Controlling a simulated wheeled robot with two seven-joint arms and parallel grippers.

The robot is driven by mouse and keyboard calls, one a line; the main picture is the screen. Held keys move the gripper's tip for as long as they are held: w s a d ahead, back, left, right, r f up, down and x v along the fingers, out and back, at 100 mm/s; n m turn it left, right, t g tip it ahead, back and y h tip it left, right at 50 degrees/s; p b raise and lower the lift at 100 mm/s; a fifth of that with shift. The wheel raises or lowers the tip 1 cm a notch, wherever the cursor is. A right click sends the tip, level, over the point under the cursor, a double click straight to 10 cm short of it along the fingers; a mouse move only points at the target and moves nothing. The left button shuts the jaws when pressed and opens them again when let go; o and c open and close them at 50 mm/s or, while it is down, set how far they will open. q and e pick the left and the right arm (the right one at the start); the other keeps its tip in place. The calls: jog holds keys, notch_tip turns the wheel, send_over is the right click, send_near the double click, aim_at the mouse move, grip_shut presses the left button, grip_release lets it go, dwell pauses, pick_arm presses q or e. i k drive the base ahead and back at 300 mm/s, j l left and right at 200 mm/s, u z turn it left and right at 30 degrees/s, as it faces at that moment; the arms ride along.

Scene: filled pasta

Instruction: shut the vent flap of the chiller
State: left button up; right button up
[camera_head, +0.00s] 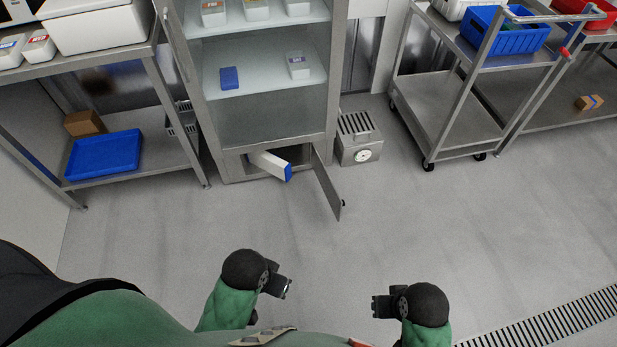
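The chiller (267,128) is a tall steel cabinet with lit glass shelves. At its base is a low compartment, and its vent flap (327,184) stands open, hinged at the right and swung out over the floor. A small dark knob sits at the flap's free end. A white box with a blue end (270,165) lies tilted in the compartment opening and sticks out past the front. My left gripper (286,289) and my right gripper (376,306) are both low in front, well apart from the flap and the box. Their fingers are too small to judge.
A grey unit with a dial (357,142) stands on the floor right of the flap. A steel trolley (447,115) is further right. A steel table (100,60) at left has a blue tray (104,154) on its lower shelf. The floor (300,225) in front is clear.

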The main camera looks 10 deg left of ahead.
aim_at(337, 203)
jog(key=i+l+u, duration=0.15)
jog(key=u, duration=0.25)
jog(key=i+l+u, duration=0.1)
jog(key=l+u, duration=1.15)
jog(key=l, duration=0.65)
jog(key=k+l+u, duration=0.1)
jog(key=l, duration=0.7)
jog(key=k+l, duration=0.1)
jog(key=l, duration=0.65)
jog(key=i+u, duration=0.05)
